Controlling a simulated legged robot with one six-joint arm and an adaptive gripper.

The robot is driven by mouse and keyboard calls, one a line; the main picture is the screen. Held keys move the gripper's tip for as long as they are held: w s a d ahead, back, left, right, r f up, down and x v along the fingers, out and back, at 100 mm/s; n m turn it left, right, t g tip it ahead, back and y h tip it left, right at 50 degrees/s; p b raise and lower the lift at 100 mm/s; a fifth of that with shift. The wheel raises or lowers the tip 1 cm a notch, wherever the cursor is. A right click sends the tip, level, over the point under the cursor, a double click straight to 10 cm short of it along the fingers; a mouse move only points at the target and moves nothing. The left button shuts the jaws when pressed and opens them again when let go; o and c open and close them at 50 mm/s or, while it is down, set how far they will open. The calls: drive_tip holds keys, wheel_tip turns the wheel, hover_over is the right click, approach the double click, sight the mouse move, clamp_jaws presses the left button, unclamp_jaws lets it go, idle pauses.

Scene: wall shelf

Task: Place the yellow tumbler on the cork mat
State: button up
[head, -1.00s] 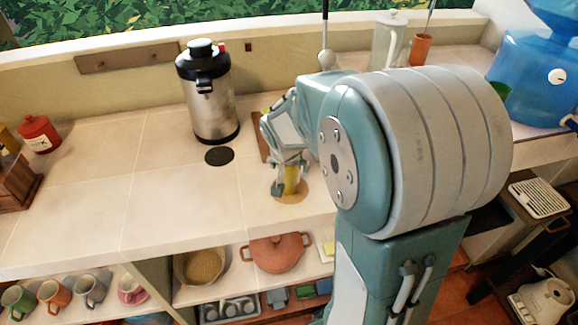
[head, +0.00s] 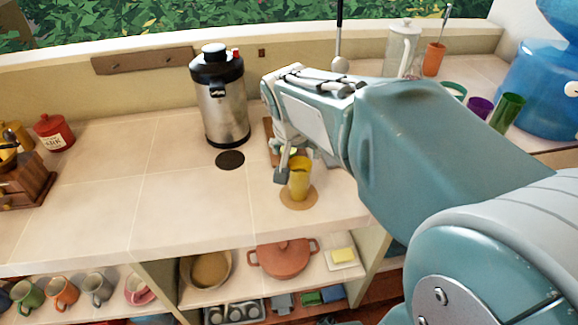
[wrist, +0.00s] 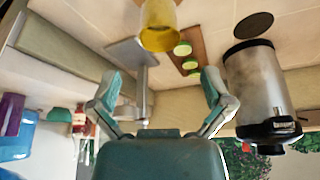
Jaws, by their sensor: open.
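The yellow tumbler (head: 300,180) stands upright on the round cork mat (head: 285,201) near the counter's front edge. The mat's rim shows around its base. My gripper (head: 291,164) is just behind the tumbler in the head view, and one finger overlaps its left side there. In the wrist view my gripper (wrist: 162,86) is open with nothing between its fingers. The tumbler (wrist: 159,28) shows beyond the fingertips at the top of that view, apart from them. The cork mat is not visible in the wrist view.
A steel flask (head: 221,100) stands behind left, with a dark round mat (head: 230,160) before it. A wooden board (wrist: 189,55) with green fruit halves lies behind the tumbler. Tumblers and a blue water bottle (head: 545,85) are right.

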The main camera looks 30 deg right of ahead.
drive_tip(key=s+a+n+t+y, duration=0.2)
drive_tip(key=s+a+n, duration=0.5)
drive_tip(key=s, duration=0.8)
drive_tip(key=shift+a+r+y, duration=0.25)
drive_tip(key=shift+a+y, duration=0.15)
drive_tip(key=shift+a, duration=0.75)
